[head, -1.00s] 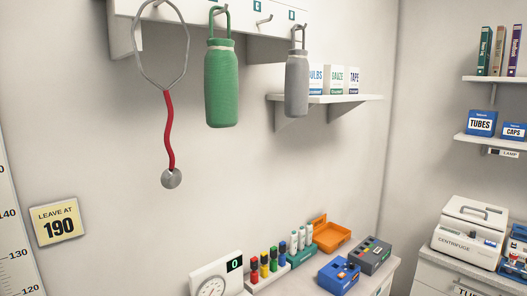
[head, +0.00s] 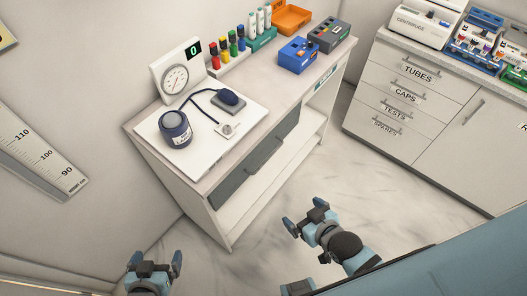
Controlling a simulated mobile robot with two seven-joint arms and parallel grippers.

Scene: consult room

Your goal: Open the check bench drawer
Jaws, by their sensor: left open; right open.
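The check bench (head: 135,128) stands against the wall in the head view, with a white top. Its grey drawer front (head: 237,186) sits under the top, with a dark bar handle (head: 265,155) along it. The drawer looks shut, flush with the bench front. My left gripper (head: 154,262) is open and empty at the bottom left, apart from the bench. My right gripper (head: 304,214) is open and empty over the floor, in front of the bench and apart from the drawer handle.
On the bench top are a gauge (head: 176,79), a cuff set (head: 176,129), a tube rack (head: 228,58), a blue box (head: 298,55) and an orange tray (head: 291,17). A drawer cabinet (head: 400,125) stands at right. The floor (head: 380,190) between is clear.

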